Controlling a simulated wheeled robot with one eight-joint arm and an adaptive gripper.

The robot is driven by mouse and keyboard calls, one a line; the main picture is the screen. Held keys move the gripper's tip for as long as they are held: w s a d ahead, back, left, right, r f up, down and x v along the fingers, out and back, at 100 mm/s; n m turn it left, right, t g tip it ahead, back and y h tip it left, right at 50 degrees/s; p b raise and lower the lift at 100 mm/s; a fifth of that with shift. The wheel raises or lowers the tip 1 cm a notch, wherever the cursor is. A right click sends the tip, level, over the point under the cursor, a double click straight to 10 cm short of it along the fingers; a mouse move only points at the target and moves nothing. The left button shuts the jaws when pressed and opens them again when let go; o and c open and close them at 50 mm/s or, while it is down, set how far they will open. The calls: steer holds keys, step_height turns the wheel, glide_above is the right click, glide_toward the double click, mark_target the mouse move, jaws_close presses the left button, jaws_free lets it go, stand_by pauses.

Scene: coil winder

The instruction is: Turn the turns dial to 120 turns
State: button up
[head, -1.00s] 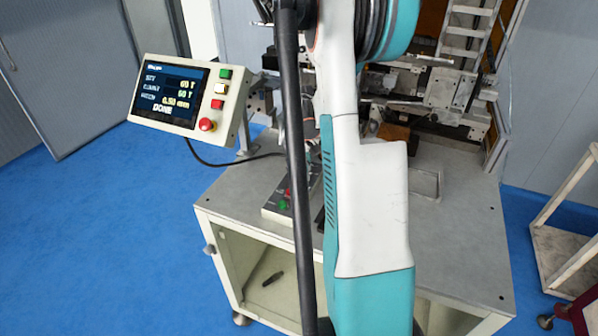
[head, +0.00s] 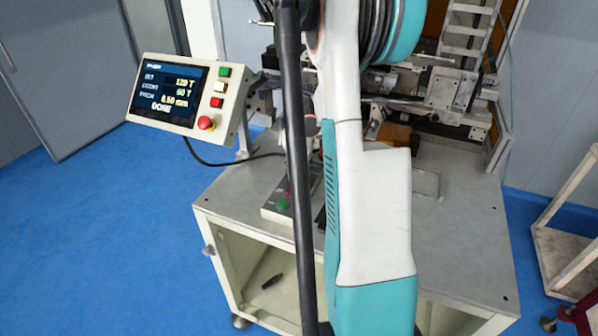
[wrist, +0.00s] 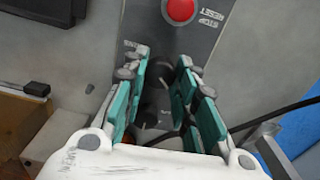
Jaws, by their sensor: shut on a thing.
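The turns dial (wrist: 154,100) is a dark knob on a grey control box, seen in the wrist view between my fingers and partly hidden by them. My gripper (wrist: 160,64) has teal finger pads on both sides of the dial and is shut on it. In the head view my arm hides the dial and gripper. The display panel (head: 168,92) at the left reads 120 T on its top line, 60 T below, then 0.50 mm and DONE.
A red STOP RESET button (wrist: 180,8) sits just beyond my fingertips on the same box. The control box (head: 270,209) stands on the grey bench top (head: 455,215), with the winder machinery (head: 440,90) behind. A black cable (wrist: 280,115) runs near at right.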

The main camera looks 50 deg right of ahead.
mark_target(299, 174)
steer(key=shift+m, duration=0.3)
steer(key=o, duration=1.1)
step_height(299, 174, up, 12)
stand_by(0.6)
